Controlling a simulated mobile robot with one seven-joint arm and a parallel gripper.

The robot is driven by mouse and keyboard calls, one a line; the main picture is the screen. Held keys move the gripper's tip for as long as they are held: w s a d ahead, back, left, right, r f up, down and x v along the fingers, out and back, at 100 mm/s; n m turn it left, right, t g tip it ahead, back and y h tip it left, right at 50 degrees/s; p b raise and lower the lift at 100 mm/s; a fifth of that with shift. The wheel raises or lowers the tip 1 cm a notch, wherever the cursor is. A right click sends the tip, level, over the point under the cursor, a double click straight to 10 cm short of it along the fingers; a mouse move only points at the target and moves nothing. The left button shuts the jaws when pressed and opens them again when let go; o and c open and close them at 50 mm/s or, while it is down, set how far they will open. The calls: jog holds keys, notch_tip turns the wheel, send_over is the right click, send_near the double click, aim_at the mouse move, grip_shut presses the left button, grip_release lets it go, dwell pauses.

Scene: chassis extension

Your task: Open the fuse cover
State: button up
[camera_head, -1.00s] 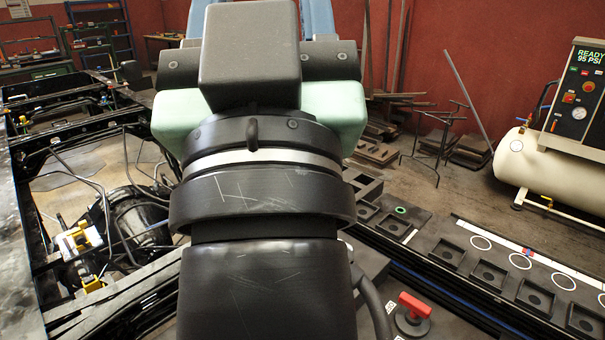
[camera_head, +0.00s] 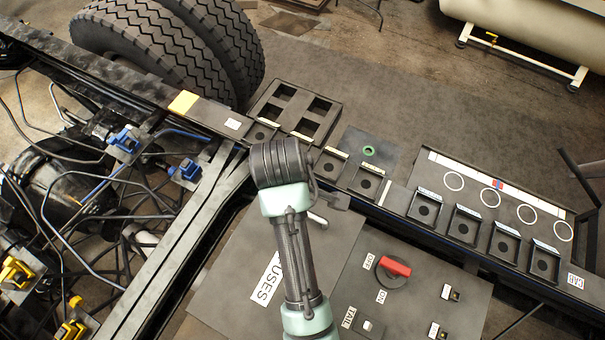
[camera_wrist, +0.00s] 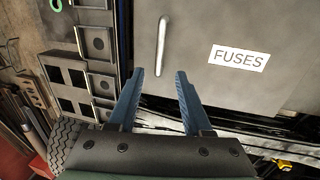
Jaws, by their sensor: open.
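The fuse cover (camera_head: 225,290) is a flat grey panel with a white FUSES label (camera_head: 267,280), partly hidden by my arm in the head view. It fills the upper right of the wrist view (camera_wrist: 285,30), with its label (camera_wrist: 239,58) there too. A silver bar handle (camera_wrist: 161,45) stands upright in that picture near the cover's left edge. A bit of it also shows beside my arm in the head view (camera_head: 318,219). The cover looks closed. My gripper (camera_wrist: 161,74) is open and empty. Its blue fingertips lie either side of the handle's lower end; contact cannot be told.
Right of the cover is a switch panel (camera_head: 440,300) with a red rotary switch (camera_head: 393,267) and small switches. A rail with square pockets (camera_head: 465,223) runs behind. Chassis beams, hoses and large tyres (camera_head: 165,45) lie to the left. Floor is open beyond the rail.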

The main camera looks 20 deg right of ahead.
jog(key=f, duration=0.3)
jog(key=w+d+f, duration=0.1)
jog(key=f, duration=0.3)
jog(key=f+p, duration=0.1)
jog(key=f, duration=0.2)
jog(key=shift+w+d+f, duration=0.15)
jog(key=shift+d, duration=0.15)
grip_shut()
dwell(1.0)
